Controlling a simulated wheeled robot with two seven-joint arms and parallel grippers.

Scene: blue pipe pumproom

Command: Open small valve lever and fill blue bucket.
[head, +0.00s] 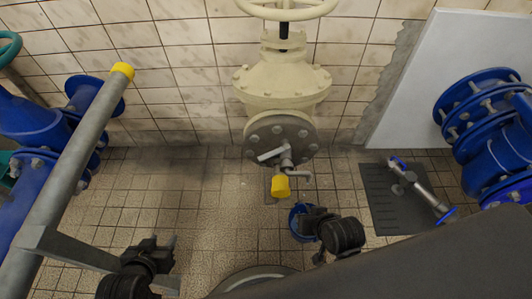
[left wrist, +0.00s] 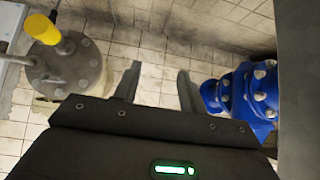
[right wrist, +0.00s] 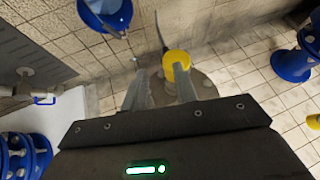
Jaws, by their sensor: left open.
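The small valve (head: 286,160) sticks out from the round flange under the cream gate valve. It has a grey metal bar to its left, a bent grey spout (head: 300,175) and a yellow end piece (head: 281,187). The blue bucket (head: 296,222) is below it, partly hidden by my right gripper (head: 310,220). In the right wrist view the bucket (right wrist: 105,14) is beyond the fingertips, apart from them. The yellow piece (right wrist: 177,62) shows past my right gripper's spread, empty fingers; contact cannot be told. My left gripper (head: 158,255) is open and empty, low left.
A grey pipe with a yellow cap (head: 123,70) crosses the left side, near blue pipework. A dark floor grate (head: 385,205) with a metal pipe piece (head: 425,190) lies at right, before blue flanges (head: 480,110). The tiled floor at centre left is clear.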

